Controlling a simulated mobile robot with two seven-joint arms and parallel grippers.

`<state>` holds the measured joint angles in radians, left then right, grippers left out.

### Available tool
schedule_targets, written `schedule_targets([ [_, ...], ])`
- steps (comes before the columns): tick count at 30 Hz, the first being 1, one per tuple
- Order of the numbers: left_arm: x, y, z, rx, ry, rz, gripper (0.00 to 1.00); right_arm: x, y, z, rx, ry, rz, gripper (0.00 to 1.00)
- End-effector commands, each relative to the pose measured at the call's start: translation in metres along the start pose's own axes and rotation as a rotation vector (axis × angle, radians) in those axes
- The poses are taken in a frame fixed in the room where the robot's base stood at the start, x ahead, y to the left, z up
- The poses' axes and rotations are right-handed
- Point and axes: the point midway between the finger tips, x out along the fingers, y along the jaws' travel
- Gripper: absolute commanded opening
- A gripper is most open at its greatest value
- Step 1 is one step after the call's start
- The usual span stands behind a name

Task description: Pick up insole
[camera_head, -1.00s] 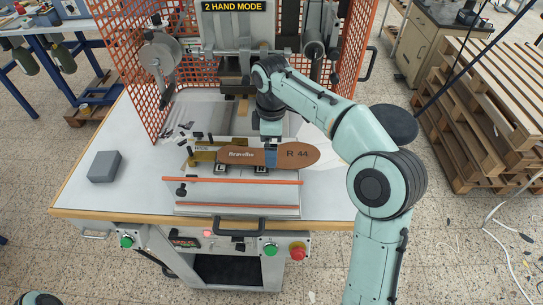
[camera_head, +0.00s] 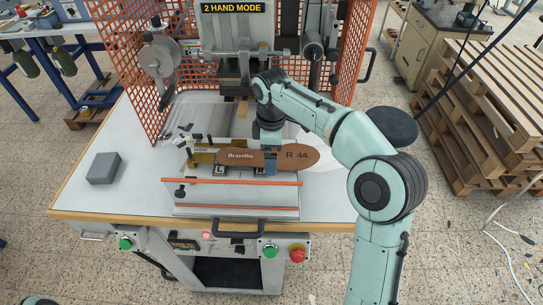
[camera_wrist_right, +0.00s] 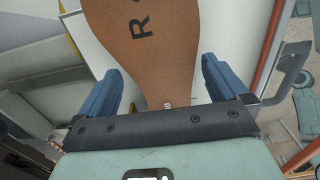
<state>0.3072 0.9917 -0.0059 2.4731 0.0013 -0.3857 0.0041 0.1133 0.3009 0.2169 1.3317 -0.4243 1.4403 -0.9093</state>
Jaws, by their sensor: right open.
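The brown insole (camera_head: 238,157), marked "Bravello" and "R 44", lies across the plate of the stamping machine, above the L and R labels. My right gripper (camera_head: 270,163) is over the insole's middle, pointing down. In the right wrist view, its two blue fingers (camera_wrist_right: 160,88) are open. The insole (camera_wrist_right: 160,55) runs between them, with its narrow part near the palm and a gap on each side. It is not gripped. My left gripper is out of view.
The press head (camera_head: 235,60) stands behind the plate, with orange mesh guards (camera_head: 125,50) at the sides. A grey block (camera_head: 104,167) sits on the white table (camera_head: 80,190) at left. A black handle (camera_head: 238,228) and buttons are at the front.

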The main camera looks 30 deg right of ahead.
Motion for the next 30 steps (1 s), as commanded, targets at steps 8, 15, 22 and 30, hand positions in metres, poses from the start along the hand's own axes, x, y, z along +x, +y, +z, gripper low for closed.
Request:
schedule_targets([
  [8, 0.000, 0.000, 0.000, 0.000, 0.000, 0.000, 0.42, 0.000, 0.000, 0.000, 0.000, 0.000, 0.000, 0.74],
  [15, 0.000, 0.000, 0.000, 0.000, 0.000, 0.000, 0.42, 0.000, 0.000, 0.000, 0.000, 0.000, 0.000, 0.57],
  [22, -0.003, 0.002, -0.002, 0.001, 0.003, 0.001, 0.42, -0.015, 0.001, 0.000, 0.000, 0.001, 0.003, 0.57],
  [30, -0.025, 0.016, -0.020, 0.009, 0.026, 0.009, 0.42, -0.074, 0.002, -0.002, -0.001, 0.004, 0.006, 0.57],
])
